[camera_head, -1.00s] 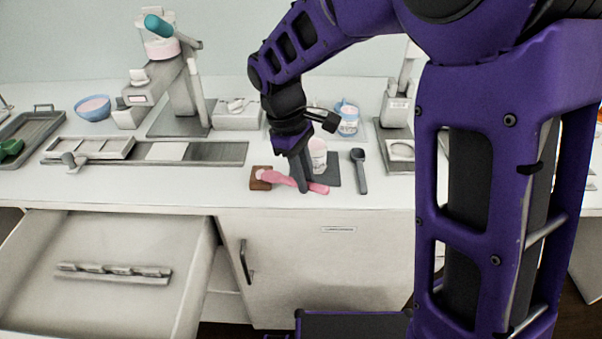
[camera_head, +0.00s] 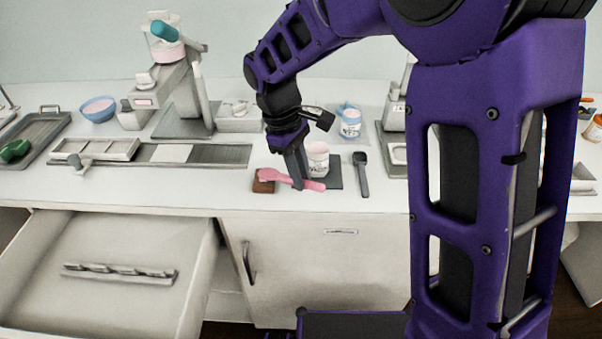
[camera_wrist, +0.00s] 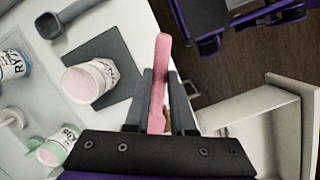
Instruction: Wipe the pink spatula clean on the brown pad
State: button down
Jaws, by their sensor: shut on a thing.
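The pink spatula (camera_head: 310,184) is held in my gripper (camera_head: 298,185), which is shut on it just above the counter's front edge. In the head view its broad end lies over the brown pad (camera_head: 262,187), at the left; whether it touches the pad I cannot tell. The handle points right, past the fingers. In the wrist view the spatula (camera_wrist: 160,75) stands up between the two grey fingers of my gripper (camera_wrist: 160,100).
A white tub (camera_head: 318,160) on a dark grey mat (camera_head: 334,177) stands right behind my gripper. A dark scoop (camera_head: 361,175) lies to its right. A drawer (camera_head: 120,270) stands open below the counter at left. A mill stand (camera_head: 190,95) is behind left.

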jog(key=shift+d+p+v, duration=0.2)
jog(key=shift+p+v, duration=0.35)
jog(key=shift+v, duration=0.25)
jog(key=shift+d+p+v, duration=0.15)
jog(key=shift+p+v, duration=0.35)
jog(key=shift+v, duration=0.3)
jog(key=shift+d+p+v, duration=0.2)
jog(key=shift+p+v, duration=0.35)
jog(key=shift+v, duration=0.3)
jog(key=shift+s+r, duration=0.1)
jog(key=shift+s, duration=0.05)
